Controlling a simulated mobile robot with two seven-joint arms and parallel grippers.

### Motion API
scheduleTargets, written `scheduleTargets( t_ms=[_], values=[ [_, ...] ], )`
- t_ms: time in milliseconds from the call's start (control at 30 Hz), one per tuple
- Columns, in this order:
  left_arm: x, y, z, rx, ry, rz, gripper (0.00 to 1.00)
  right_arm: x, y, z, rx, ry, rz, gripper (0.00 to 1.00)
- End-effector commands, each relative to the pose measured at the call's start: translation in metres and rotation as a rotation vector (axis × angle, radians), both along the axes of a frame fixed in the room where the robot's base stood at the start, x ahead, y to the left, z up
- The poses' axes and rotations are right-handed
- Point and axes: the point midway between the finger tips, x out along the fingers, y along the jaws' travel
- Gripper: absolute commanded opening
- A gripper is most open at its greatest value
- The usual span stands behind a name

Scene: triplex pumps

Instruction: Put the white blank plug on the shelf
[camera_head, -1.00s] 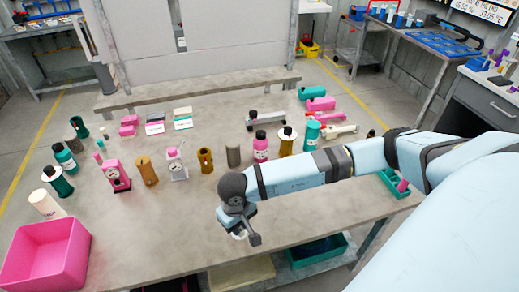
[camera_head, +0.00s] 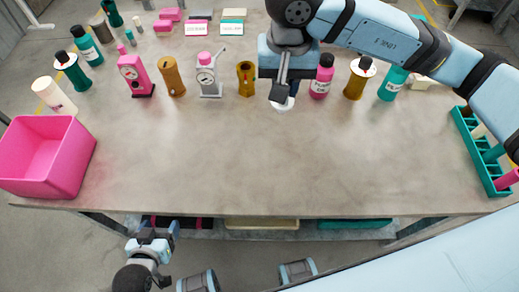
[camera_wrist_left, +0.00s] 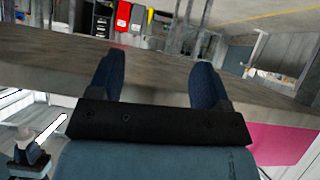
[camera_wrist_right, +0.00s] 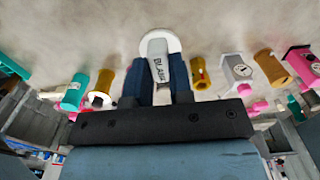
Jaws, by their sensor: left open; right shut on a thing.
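The white blank plug shows in the right wrist view (camera_wrist_right: 158,68), with a grey body lettered "BLANK" and a round white flange (camera_wrist_right: 172,40). My right gripper (camera_wrist_right: 155,85) is shut on its body. In the head view the plug's white flange (camera_head: 282,104) shows below my right gripper (camera_head: 281,88), over the table's middle; I cannot tell whether it touches the tabletop. My left gripper (camera_head: 153,236) is open and empty, in front of the table's near edge. A shelf (camera_head: 206,232) runs under the table and holds shallow bins.
A pink bin (camera_head: 45,165) stands at the table's left edge, and a green divided tray (camera_head: 478,150) at its right. Bottles, gauges and fittings line the back, near my right gripper. The front middle of the tabletop (camera_head: 250,165) is clear.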

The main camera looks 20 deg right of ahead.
Motion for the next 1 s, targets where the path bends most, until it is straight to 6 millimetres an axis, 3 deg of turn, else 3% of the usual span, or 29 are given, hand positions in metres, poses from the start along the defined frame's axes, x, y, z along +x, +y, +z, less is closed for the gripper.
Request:
scheduleTargets(
  t_ms=[33, 167, 700, 1000],
  values=[
    [-0.002, -0.001, -0.009, -0.004, 0.005, 0.002, 0.71, -0.002, 0.001, -0.001, 0.001, -0.002, -0.003, 0.00],
    [-0.008, -0.002, -0.012, -0.009, 0.017, 0.004, 0.71, -0.006, 0.002, -0.004, 0.001, 0.004, -0.010, 0.00],
    [-0.011, -0.004, -0.014, -0.010, 0.023, 0.001, 0.71, -0.006, 0.002, -0.134, 0.000, 0.005, -0.010, 0.00],
    [-0.012, 0.000, -0.016, 0.001, 0.025, -0.004, 0.71, -0.006, 0.002, -0.160, 0.001, 0.004, -0.010, 0.00]
  ],
)
